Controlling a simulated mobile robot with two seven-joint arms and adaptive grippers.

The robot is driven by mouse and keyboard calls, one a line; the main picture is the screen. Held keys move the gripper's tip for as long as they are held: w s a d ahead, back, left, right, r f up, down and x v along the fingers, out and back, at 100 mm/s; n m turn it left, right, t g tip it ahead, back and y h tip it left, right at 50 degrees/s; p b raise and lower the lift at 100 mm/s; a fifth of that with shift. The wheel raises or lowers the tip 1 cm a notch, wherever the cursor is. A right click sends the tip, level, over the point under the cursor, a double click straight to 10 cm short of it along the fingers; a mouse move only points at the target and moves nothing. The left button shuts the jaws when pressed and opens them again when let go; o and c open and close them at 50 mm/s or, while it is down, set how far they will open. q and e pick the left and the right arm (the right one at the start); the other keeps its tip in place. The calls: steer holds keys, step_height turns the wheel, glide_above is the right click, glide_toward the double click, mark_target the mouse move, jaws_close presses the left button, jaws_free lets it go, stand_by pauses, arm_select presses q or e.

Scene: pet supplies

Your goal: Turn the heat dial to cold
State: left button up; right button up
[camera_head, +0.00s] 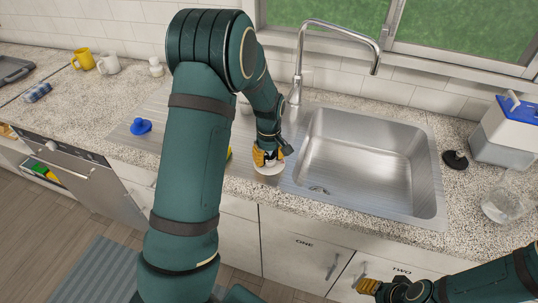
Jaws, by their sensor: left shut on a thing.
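My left gripper (266,157) points down at the counter's front edge, left of the sink basin. Its yellow fingers are shut on a small white round thing (268,169), mostly hidden under the fingers. I cannot tell whether this is the heat dial, and no dial markings can be read. My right gripper (363,283) is low at the right, in front of the lower cabinets and away from the counter top. Its fingers are small and partly turned away, so their opening is unclear.
The steel sink (365,150) and tall tap (298,60) are in the middle. A blue knob-like thing (141,127) sits on the drainboard. A black round thing (455,160), a blue-lidded container (508,135) and a clear glass vessel (505,207) stand at the right.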

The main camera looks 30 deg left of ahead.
mark_target(269, 154)
stand_by(0.5)
arm_select(q)
steer(key=o, duration=1.2)
step_height(269, 154, up, 12)
